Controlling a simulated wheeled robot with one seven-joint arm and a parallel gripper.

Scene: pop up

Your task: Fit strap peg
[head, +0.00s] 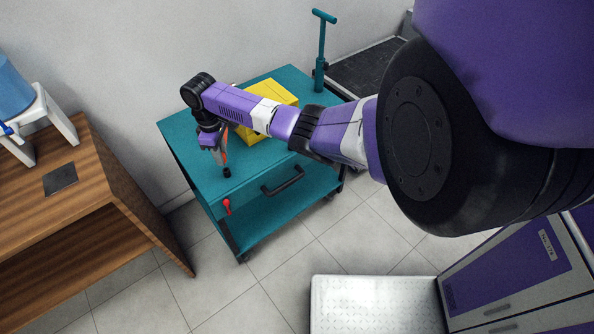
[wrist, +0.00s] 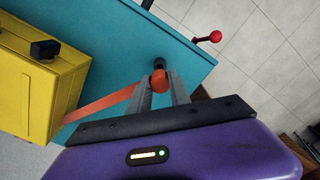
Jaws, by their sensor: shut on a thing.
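My gripper (head: 221,158) is over the near left part of the teal cart top, pointing down. In the wrist view my gripper (wrist: 160,88) is shut on the orange strap peg (wrist: 158,80), whose round end shows between the fingertips. An orange strap (wrist: 98,118) runs from it to the left, towards the yellow case (wrist: 38,85). The strap also shows beside the gripper in the head view (head: 226,139). A small black post or socket (head: 227,173) stands just beyond the fingertips, also seen in the wrist view (wrist: 160,63). I cannot tell whether the peg touches it.
The yellow case (head: 272,92) sits on the teal cart (head: 190,133) behind my gripper. A red-knobbed lever (head: 227,206) and a dark handle (head: 283,180) are on the cart's front. A wooden desk (head: 105,165) stands at left.

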